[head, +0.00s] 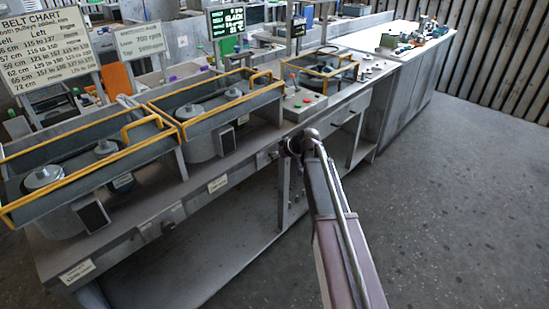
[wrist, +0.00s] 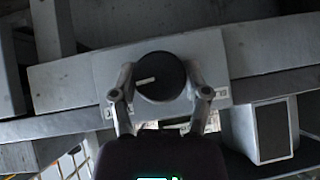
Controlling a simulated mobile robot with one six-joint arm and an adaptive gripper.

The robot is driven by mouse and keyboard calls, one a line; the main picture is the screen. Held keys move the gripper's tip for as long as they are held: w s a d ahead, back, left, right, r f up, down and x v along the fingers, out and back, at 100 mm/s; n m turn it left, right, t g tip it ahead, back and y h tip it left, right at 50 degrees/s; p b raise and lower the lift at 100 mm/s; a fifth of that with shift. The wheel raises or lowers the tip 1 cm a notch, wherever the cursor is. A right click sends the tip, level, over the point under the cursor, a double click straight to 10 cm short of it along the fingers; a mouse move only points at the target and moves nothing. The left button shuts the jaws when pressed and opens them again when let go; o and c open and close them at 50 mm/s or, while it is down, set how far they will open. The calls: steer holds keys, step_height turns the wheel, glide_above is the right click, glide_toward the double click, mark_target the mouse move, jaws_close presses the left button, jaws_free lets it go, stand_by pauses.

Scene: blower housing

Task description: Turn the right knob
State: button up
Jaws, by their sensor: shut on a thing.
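A round black knob (wrist: 160,76) with a pale pointer line sits on a light plate on the bench front in the wrist view. The pointer line lies nearly level, toward the left. My gripper (wrist: 160,84) has one finger on each side of the knob and is shut on it. In the head view my gripper (head: 296,146) is at the bench's front edge, and my arm hides the knob there.
The long grey bench (head: 130,232) carries yellow-railed housings (head: 222,105) to the left and a box with coloured buttons (head: 303,102) behind my gripper. An open lower shelf (head: 190,270) lies below. The floor (head: 450,200) to the right is clear.

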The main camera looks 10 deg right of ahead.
steer(key=m+g+y+b, duration=0.1)
steer(key=g+y+b, duration=0.1)
steer(key=y, duration=0.1)
steer(key=shift+w+f+m, duration=0.1)
steer(key=shift+f+m, duration=0.1)
steer(key=shift+m, duration=0.2)
steer(key=shift+r+m+g+y+b, duration=0.1)
steer(key=shift+m+g+y+b, duration=0.3)
steer(key=shift+m+y+b, duration=0.45)
steer(key=shift+y, duration=0.25)
steer(key=o, duration=1.1)
steer(key=shift+o, duration=0.2)
